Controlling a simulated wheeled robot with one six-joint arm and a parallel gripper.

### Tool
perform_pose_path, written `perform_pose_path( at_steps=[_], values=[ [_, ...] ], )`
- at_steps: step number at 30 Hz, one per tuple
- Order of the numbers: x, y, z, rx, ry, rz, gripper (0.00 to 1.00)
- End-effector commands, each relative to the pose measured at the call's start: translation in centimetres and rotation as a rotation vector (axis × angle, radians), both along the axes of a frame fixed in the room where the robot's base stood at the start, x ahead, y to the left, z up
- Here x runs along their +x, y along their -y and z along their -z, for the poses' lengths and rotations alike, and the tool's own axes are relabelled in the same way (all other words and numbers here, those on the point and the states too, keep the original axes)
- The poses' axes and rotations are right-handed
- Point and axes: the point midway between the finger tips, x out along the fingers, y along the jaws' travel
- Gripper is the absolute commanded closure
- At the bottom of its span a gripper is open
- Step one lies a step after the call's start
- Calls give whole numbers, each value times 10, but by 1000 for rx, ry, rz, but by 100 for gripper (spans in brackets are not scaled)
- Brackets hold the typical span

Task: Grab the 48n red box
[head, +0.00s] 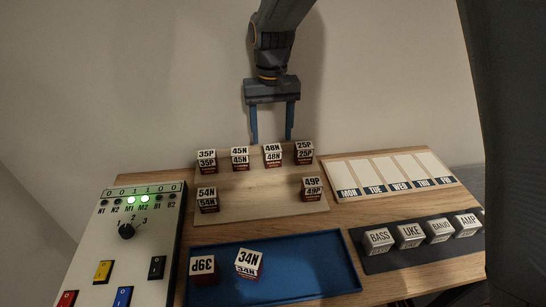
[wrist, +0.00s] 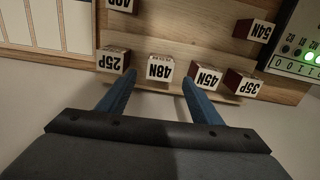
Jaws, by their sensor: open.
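The 48N red box (head: 273,155) has a white label on top and dark red sides. It stands in the back row of the light wooden board (head: 255,187), between the 45N box (head: 240,157) and the 25P box (head: 305,152). My gripper (head: 272,138) is open and empty above and behind that row. In the wrist view the 48N box (wrist: 160,68) lies between and ahead of the two blue fingers (wrist: 155,85). The 25P box (wrist: 113,60) is close to one finger and the 45N box (wrist: 205,77) close to the other.
The 35P (head: 207,160), 54N (head: 208,199) and 49P (head: 312,188) boxes also stand on the board. A blue tray (head: 310,265) in front holds the 39P (head: 202,268) and 34N (head: 249,262) boxes. A switch panel (head: 125,255) is at left; a day rack (head: 390,172) is at right.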

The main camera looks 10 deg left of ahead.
Motion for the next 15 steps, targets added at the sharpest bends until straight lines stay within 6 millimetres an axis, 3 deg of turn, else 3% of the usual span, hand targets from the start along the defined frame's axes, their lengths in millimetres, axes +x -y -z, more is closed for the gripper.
perform_pose_path(
  at_steps=[15],
  values=[
    [-6,2,59,0,-1,2,41]
  ],
)
